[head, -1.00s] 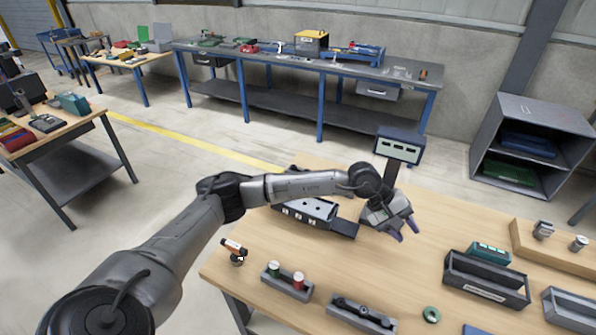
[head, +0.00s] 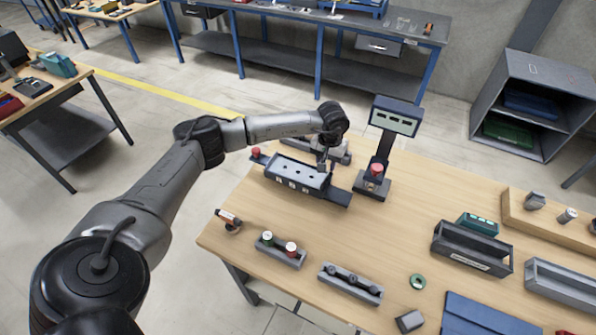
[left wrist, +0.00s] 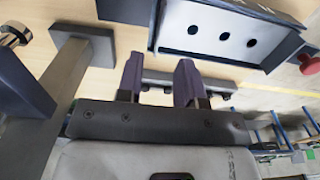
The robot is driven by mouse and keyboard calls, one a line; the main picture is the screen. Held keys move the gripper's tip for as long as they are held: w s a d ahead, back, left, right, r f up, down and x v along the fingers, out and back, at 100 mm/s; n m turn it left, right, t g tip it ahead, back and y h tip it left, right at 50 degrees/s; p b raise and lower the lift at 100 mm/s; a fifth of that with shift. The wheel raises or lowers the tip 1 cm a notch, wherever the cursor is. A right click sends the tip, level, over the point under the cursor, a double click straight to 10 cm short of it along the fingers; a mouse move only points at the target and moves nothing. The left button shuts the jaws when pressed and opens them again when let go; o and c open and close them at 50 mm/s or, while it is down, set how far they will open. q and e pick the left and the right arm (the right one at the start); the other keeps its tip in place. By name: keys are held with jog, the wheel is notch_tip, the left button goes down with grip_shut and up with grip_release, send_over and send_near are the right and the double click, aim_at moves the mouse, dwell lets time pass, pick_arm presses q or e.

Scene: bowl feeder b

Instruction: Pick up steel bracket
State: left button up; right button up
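I cannot pick out the steel bracket with certainty. My left gripper (head: 323,163) is behind the grey bowl feeder unit (head: 298,174) in the head view, partly hidden by it. In the left wrist view, its two purple fingers (left wrist: 159,70) stand apart, with no object clearly held between them. A narrow grey bar (left wrist: 160,78) with dark round parts lies past the fingers there, partly covered by them. The feeder's grey panel with round holes (left wrist: 222,38) is beside them. My right gripper is not in view.
A display on a post (head: 396,117) stands right of the feeder, near my left gripper; its post (left wrist: 62,85) shows in the wrist view. A button holder (head: 282,251), a dark-knobbed tray (head: 350,284) and a dark bin (head: 472,250) sit nearer. The table's middle is clear.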

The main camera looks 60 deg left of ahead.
aim_at(326, 177)
pick_arm(q)
jog(key=shift+s+d+f+p, duration=0.1)
jog(key=shift+f+p, duration=0.1)
jog(key=shift+f, duration=1.55)
jog(key=shift+d+f+p, duration=0.1)
jog(key=shift+f+p, duration=0.1)
jog(key=shift+f, duration=1.55)
jog(key=shift+c, duration=0.4)
grip_shut()
jog(key=shift+a+r, duration=0.1)
